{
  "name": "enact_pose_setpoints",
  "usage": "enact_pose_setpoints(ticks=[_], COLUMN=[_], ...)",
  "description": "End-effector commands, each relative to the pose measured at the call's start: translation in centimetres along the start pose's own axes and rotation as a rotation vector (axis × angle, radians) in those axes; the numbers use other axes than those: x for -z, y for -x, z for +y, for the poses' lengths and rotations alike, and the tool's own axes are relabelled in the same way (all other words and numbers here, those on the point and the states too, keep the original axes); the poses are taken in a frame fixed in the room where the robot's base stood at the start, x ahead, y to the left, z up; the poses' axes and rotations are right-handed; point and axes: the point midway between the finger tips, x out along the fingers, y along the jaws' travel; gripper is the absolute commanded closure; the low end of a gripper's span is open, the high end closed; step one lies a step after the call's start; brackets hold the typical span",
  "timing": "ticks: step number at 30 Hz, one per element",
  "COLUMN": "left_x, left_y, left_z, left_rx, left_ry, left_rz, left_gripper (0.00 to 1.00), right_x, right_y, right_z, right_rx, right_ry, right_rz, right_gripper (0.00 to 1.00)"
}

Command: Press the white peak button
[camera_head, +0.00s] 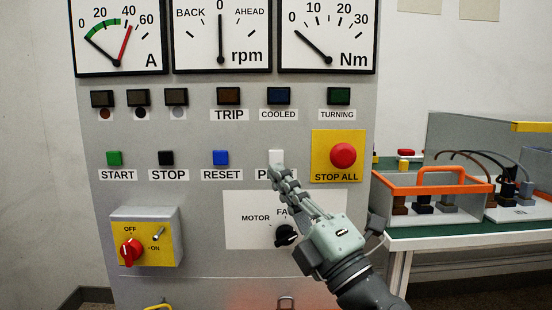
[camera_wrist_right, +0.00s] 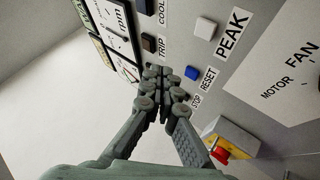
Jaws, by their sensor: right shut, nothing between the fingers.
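The white peak button (camera_head: 276,157) is on the grey panel, above the PEAK label, which my right gripper partly covers in the head view. In the right wrist view the white button (camera_wrist_right: 205,28) sits beside the readable PEAK label. My right gripper (camera_head: 277,172) is shut and empty, its fingertips just below the button in the head view. In the wrist view the fingertips (camera_wrist_right: 157,72) appear apart from the white button in the picture. I cannot tell whether they touch the panel. My left gripper is not in view.
Left of the white button are the blue RESET (camera_head: 221,158), black STOP (camera_head: 166,158) and green START (camera_head: 114,158) buttons. The red STOP ALL button (camera_head: 343,155) is to its right. A motor/fan knob (camera_head: 286,235) lies below, near my arm. A table (camera_head: 440,238) stands right.

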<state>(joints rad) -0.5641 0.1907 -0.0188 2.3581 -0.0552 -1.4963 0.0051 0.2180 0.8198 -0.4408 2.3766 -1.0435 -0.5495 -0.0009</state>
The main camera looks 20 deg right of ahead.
Motion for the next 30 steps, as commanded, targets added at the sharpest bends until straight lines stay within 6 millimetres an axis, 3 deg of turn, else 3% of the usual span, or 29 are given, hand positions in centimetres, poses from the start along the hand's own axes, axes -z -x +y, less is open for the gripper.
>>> enact_pose_setpoints(ticks=[10,15,30], left_x=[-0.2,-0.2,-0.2], left_y=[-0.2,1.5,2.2], left_z=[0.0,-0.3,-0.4], left_rx=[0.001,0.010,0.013], left_ry=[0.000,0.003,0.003], left_rz=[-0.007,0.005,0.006], left_gripper=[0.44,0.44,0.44], right_x=[-2.6,-3.3,-3.7], right_y=[-3.4,-4.5,-5.1], right_z=[-2.5,-3.4,-3.7], right_rx=[-0.001,-0.001,0.000], right_ry=[0.002,-0.001,0.000], right_rz=[-0.003,-0.001,0.000], right_gripper=[1.00,1.00,1.00])
